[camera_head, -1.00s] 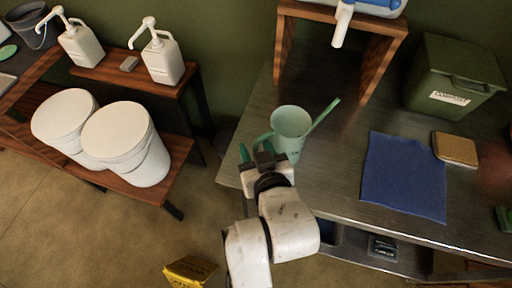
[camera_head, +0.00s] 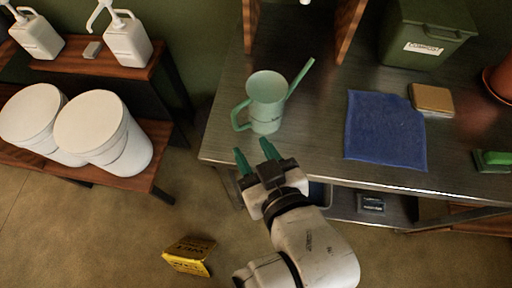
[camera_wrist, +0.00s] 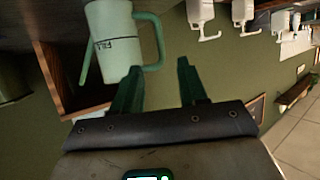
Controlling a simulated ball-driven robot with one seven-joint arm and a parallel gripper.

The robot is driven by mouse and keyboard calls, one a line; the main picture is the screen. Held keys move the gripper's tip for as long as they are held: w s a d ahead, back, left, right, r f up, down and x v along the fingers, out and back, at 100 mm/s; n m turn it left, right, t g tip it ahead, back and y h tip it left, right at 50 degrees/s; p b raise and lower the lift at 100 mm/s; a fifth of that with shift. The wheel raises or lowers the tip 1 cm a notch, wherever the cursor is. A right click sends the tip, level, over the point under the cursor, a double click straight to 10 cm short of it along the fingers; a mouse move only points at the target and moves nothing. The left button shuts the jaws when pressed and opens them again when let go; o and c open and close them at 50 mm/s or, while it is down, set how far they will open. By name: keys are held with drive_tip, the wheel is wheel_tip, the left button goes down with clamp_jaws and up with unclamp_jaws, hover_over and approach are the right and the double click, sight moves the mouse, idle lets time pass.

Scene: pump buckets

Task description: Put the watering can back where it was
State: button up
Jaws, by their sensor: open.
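The pale green watering can (camera_head: 266,101) stands upright on the metal table near its left end, its handle to the left and its spout pointing up and right. My gripper (camera_head: 256,150) is in front of and below the can, apart from it, with its two green fingers spread and nothing between them. In the wrist view the can (camera_wrist: 112,42) shows beyond the open fingers (camera_wrist: 157,85), with its handle near the left fingertip.
A blue cloth (camera_head: 385,131) and a tan sponge (camera_head: 431,99) lie on the metal table (camera_head: 310,125) right of the can. A dark green bin (camera_head: 425,32) stands behind. White buckets (camera_head: 90,122) and pump bottles (camera_head: 127,43) stand on the left shelves. A yellow sign (camera_head: 190,255) is on the floor.

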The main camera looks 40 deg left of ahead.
drive_tip(key=shift+s+d+r, duration=0.15)
drive_tip(key=shift+d+r, duration=0.05)
drive_tip(key=shift+d, duration=0.15)
drive_tip(key=w+d+f+m+h, duration=0.2)
drive_tip(key=d+f+m+h, duration=0.15)
drive_tip(key=d+f, duration=0.5)
drive_tip(key=w+d+f+m+h, duration=0.3)
drive_tip(key=d+f+h, duration=0.15)
drive_tip(key=d, duration=0.75)
drive_tip(key=s+d+f+m+g+h, duration=0.1)
drive_tip(key=s+d+f+m, duration=0.1)
drive_tip(key=s+d, duration=0.2)
drive_tip(key=s+d+f+m+g+h, duration=0.1)
drive_tip(key=s+d+f+m+g, duration=0.1)
drive_tip(key=d, duration=0.7)
drive_tip(key=s+d+f+m+g+h, duration=0.1)
drive_tip(key=s+d+f+m+h, duration=0.1)
drive_tip(key=s+d, duration=0.4)
wheel_tip(320, 180, down, 2)
drive_tip(key=shift+s+d+m+g, duration=0.15)
drive_tip(key=shift+d+m+g, duration=0.3)
drive_tip(key=shift+d, duration=0.3)
